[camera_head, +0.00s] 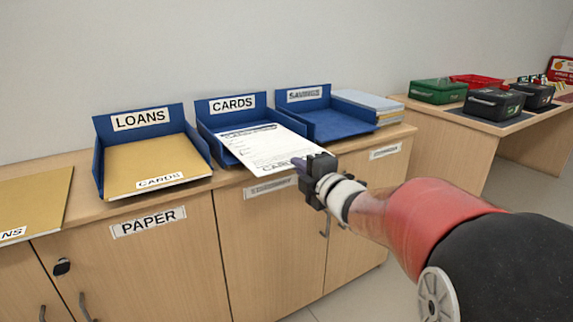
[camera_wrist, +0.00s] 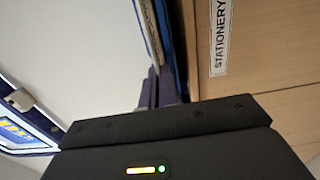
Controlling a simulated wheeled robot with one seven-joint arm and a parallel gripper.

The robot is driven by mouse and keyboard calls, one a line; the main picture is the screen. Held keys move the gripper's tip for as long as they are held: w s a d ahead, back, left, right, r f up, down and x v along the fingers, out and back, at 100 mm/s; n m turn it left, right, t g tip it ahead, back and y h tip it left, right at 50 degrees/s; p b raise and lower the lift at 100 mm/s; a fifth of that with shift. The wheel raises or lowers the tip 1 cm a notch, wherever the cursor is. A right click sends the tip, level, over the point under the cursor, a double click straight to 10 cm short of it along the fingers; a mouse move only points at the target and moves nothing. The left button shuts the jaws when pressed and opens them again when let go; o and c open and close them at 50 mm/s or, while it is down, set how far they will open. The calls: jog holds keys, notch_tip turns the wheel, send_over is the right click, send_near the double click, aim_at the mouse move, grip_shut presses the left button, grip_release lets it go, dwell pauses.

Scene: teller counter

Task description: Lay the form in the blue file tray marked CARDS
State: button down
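The form (camera_head: 265,147) is a white printed sheet with a dark heading band and large lettering along its near edge. It lies over the middle blue file tray (camera_head: 209,137), whose back label reads CARDS, and its near end sticks out past the tray front. Whether it touches the tray floor I cannot tell. My gripper (camera_head: 298,162) is at the form's near right edge, its purple fingers closed on it. In the wrist view the fingers (camera_wrist: 157,88) are close together, with the form (camera_wrist: 149,32) seen nearly edge-on between them.
A blue LOANS tray (camera_head: 98,168) stands left, holding a tan folder (camera_head: 155,164) labelled CARDS. Another blue tray (camera_head: 340,122), its label hard to read, stands right, beside a pale stack (camera_head: 368,103). Another tan folder (camera_head: 35,202) lies far left. Cash boxes (camera_head: 438,92) stand on a further table.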

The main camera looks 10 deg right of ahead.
aim_at(279, 151)
jog(key=shift+f+p+x, duration=0.15)
jog(key=shift+p+x, duration=0.3)
jog(key=shift+x, duration=1.15)
jog(key=shift+f+p+x, duration=0.15)
jog(key=shift+p+x, duration=0.3)
jog(key=shift+x, duration=1.15)
jog(key=shift+f+p+x, duration=0.2)
jog(key=shift+p+x, duration=0.25)
jog(key=shift+x, duration=1.15)
jog(key=shift+w+f, duration=0.2)
jog(key=shift+f+b, duration=0.2)
jog(key=shift+b, duration=0.55)
jog(key=c, duration=1.6)
grip_release()
jog(key=shift+s, duration=0.15)
